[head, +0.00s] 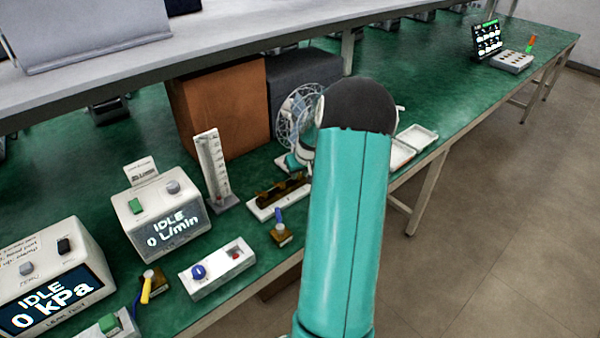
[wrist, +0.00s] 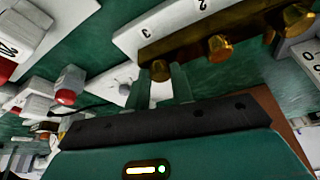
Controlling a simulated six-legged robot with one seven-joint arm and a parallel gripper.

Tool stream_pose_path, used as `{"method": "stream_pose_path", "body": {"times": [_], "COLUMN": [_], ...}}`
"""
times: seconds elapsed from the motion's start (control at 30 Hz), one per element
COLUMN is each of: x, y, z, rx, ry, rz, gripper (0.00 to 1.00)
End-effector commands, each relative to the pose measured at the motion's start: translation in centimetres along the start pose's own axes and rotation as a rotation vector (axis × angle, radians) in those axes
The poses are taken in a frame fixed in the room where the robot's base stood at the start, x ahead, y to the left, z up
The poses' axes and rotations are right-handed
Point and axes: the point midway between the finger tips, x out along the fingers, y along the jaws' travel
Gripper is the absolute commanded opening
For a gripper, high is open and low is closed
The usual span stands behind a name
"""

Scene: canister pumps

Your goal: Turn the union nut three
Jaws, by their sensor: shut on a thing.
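In the wrist view, my gripper (wrist: 161,84) has its two green fingers on either side of a brass union nut (wrist: 160,70), beside the "3" on a white base plate, and it is shut on this nut. Two more brass nuts, the middle one (wrist: 220,47) by the "2" and an outer one (wrist: 297,18), stick out of the same dark brass manifold (wrist: 200,32). In the head view the manifold (head: 283,190) shows on its white base, left of my teal arm.
An "IDLE 0 L/min" meter (head: 160,217), a flow tube (head: 212,170) and a white box with a blue knob (head: 217,268) stand left of the manifold. A wire-caged fan (head: 300,115) is behind it. The green bench (head: 440,70) is largely clear at far right.

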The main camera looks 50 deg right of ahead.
Motion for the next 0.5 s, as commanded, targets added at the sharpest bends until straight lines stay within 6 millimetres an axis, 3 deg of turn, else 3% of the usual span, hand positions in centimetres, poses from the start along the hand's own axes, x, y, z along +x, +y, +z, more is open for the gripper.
{"method": "stream_pose_path", "body": {"times": [0.43,0.47,0.5], "x": [-0.05,-0.05,-0.05], "y": [-0.1,-0.1,-0.1], "z": [-0.03,-0.03,-0.03], "rx": [0.059,0.059,0.059], "ry": [0.001,0.001,0.001], "rz": [0.024,0.024,0.024], "gripper": [0.0,0.29,0.37]}}
